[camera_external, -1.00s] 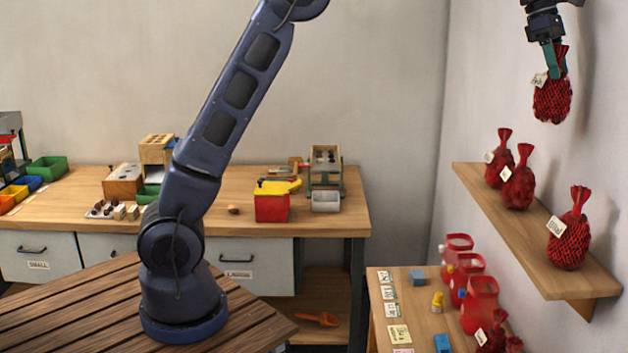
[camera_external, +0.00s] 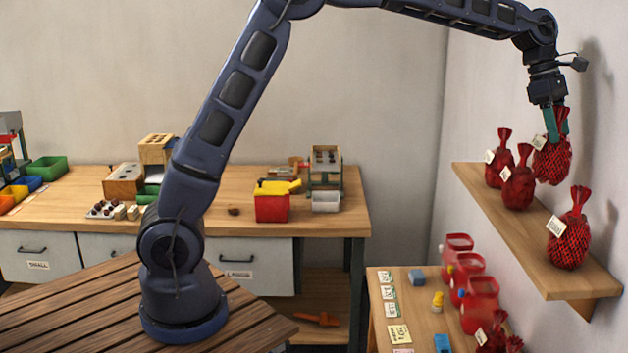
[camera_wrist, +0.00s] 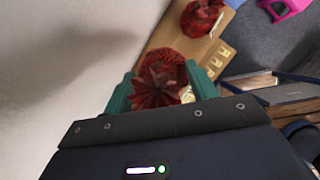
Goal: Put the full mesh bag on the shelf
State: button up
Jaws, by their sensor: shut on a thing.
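My gripper (camera_external: 556,122) is shut on the neck of a full red mesh bag (camera_external: 551,163) with a white tag, and the bag hangs upright. In the wrist view the held bag (camera_wrist: 160,82) shows between the green fingers of the gripper (camera_wrist: 160,92). The wooden shelf (camera_external: 530,262) is on the right wall. In the external view the held bag appears just above the shelf, between the second bag (camera_external: 518,185) and the front bag (camera_external: 568,240). Whether its bottom touches the shelf I cannot tell.
A third bag (camera_external: 499,160) stands at the shelf's far end. Below, a low table (camera_external: 385,325) holds red containers (camera_external: 480,300), tags and more red mesh bags (camera_external: 495,335). A workbench (camera_external: 335,215) stands at the back. The wall (camera_wrist: 60,90) is close beside my gripper.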

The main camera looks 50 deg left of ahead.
aim_at(547, 182)
notch_tip(547, 182, down, 13)
jog(key=shift+r, duration=0.2)
dwell(0.3)
jog(key=o, duration=1.6)
jog(key=shift+f, duration=0.1)
jog(key=shift+c, duration=0.2)
